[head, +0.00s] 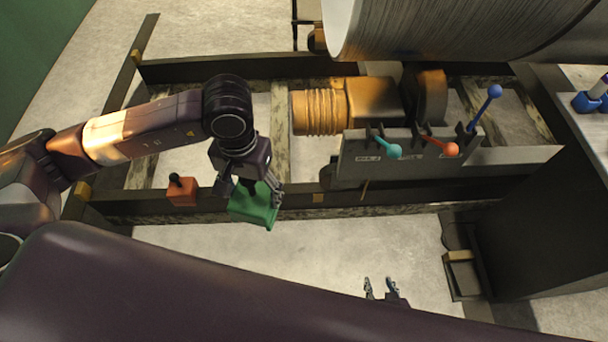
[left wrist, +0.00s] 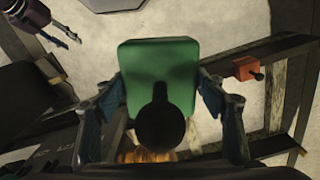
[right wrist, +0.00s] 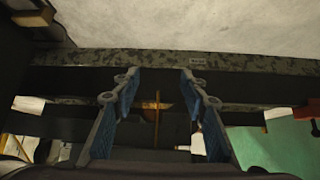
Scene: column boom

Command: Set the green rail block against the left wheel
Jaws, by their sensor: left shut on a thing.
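The green rail block (head: 253,207) hangs in my left gripper (head: 250,190) over the near dark rail in the head view. In the left wrist view the green block (left wrist: 160,60) sits between the two fingers of my left gripper (left wrist: 163,110), which are shut on it, with its black knob towards the camera. I cannot tell whether the block touches the rail. My right gripper (head: 384,288) is open and empty over the bare floor; its spread fingers (right wrist: 160,90) show in the right wrist view. No left wheel can be made out for certain.
A red block with a black knob (head: 182,191) sits on the near rail (head: 345,199), left of the green block. A lever panel (head: 370,160) with teal, orange and blue knobs stands to the right. Behind are an orange motor (head: 340,105) and a large drum (head: 440,28).

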